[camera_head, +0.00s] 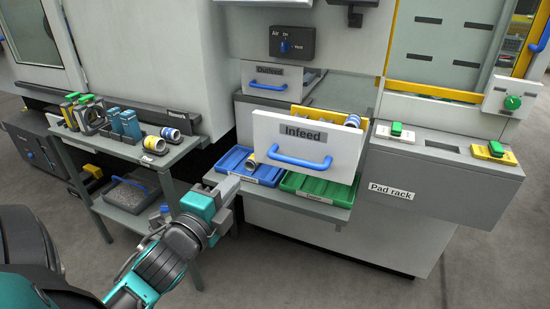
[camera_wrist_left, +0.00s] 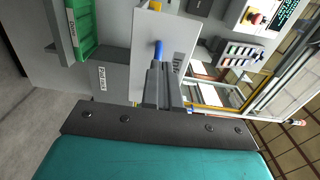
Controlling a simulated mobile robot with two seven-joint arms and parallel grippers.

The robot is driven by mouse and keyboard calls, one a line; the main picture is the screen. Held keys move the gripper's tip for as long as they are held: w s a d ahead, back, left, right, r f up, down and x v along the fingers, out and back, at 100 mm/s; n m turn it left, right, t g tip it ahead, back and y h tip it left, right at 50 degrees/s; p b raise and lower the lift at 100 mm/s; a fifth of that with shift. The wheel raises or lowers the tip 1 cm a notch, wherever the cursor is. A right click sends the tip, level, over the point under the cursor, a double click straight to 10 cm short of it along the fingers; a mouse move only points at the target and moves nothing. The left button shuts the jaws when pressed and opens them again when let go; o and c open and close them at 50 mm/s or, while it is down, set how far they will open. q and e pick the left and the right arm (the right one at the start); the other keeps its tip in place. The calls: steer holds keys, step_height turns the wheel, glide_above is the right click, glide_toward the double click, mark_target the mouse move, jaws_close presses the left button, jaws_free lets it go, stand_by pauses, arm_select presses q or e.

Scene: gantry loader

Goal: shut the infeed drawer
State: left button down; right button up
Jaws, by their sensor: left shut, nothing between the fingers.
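The infeed drawer (camera_head: 275,128) stands pulled out from the machine, its white front labelled "Infeed" and fitted with a blue handle (camera_head: 300,162). A yellow part and a ringed cylinder (camera_head: 352,121) show behind its front. My left gripper (camera_head: 230,186) is shut and empty, in front of and to the left of the drawer front in the head view. In the left wrist view my shut fingers (camera_wrist_left: 162,84) point toward the drawer front (camera_wrist_left: 178,32) and overlap the area just by the blue handle (camera_wrist_left: 158,50); I cannot tell whether they touch. My right gripper is not in view.
A blue tray (camera_head: 236,160) and a green tray (camera_head: 318,197) sit on a shelf below the drawer. A closed outfeed drawer (camera_head: 276,80) is above. A grey pad rack (camera_head: 440,178) stands right; a tool cart (camera_head: 185,150) stands left. Floor in front is clear.

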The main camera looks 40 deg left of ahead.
mark_target(266, 144)
arm_select(q)
steer(key=x, duration=1.4)
steer(key=shift+a, duration=0.1)
